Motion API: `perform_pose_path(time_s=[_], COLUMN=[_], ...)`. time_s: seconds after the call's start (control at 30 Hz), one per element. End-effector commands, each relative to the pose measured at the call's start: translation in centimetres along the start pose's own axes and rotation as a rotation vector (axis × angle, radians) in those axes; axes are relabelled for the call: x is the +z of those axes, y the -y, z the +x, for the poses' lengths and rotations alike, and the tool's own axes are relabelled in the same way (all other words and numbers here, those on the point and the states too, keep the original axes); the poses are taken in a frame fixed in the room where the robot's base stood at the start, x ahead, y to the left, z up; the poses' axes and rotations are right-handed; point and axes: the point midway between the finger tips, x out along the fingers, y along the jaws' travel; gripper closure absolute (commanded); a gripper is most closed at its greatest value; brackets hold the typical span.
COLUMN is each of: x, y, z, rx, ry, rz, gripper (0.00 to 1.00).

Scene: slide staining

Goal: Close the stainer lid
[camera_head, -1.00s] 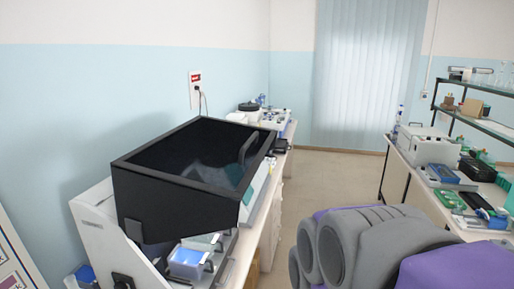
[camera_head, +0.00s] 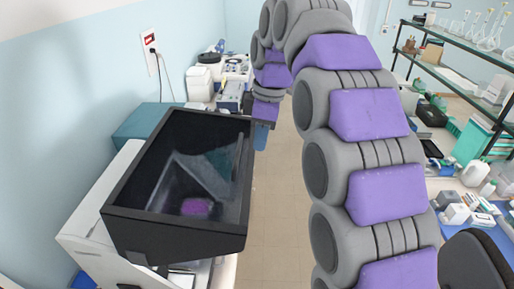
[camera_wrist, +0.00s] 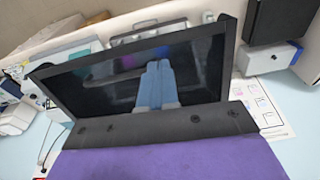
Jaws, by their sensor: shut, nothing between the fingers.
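The stainer lid (camera_head: 175,232) is a black frame with a dark see-through panel. It stands raised and tilted above the white stainer body (camera_head: 92,243), open at its front right side. My gripper (camera_head: 262,137) has blue-grey fingers pointing down, just right of the lid's far right corner. Contact there cannot be told. In the wrist view, my gripper (camera_wrist: 160,68) is shut and empty, its fingers in front of the dark lid panel (camera_wrist: 105,85). The lid's handle is not clear now.
White lab devices (camera_head: 200,84) stand on the bench beyond the stainer. A wall outlet (camera_head: 149,40) with a cable is at the left. Open floor (camera_head: 275,215) lies right of the bench. A shelf (camera_head: 470,62) and a cluttered bench are at the right.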

Motion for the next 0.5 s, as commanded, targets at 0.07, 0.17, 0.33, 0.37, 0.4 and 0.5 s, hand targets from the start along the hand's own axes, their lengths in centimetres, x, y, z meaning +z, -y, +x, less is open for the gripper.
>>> perform_pose_path(time_s=[0.07, 0.17, 0.33, 0.37, 0.4, 0.5], x=[-0.9, -1.3, -0.9, -0.8, -0.7, -0.6], y=[-0.5, -0.8, -0.9, -0.9, -1.0, -1.1], z=[-1.1, -1.4, -0.5, -0.2, 0.3, 1.5], rx=[0.004, 0.009, 0.008, 0.008, 0.007, 0.007], ry=[-0.002, -0.005, -0.008, -0.008, -0.009, -0.009], rz=[-0.043, -0.071, -0.077, -0.076, -0.076, -0.075], gripper=[1.00, 1.00, 1.00, 1.00, 1.00, 1.00])
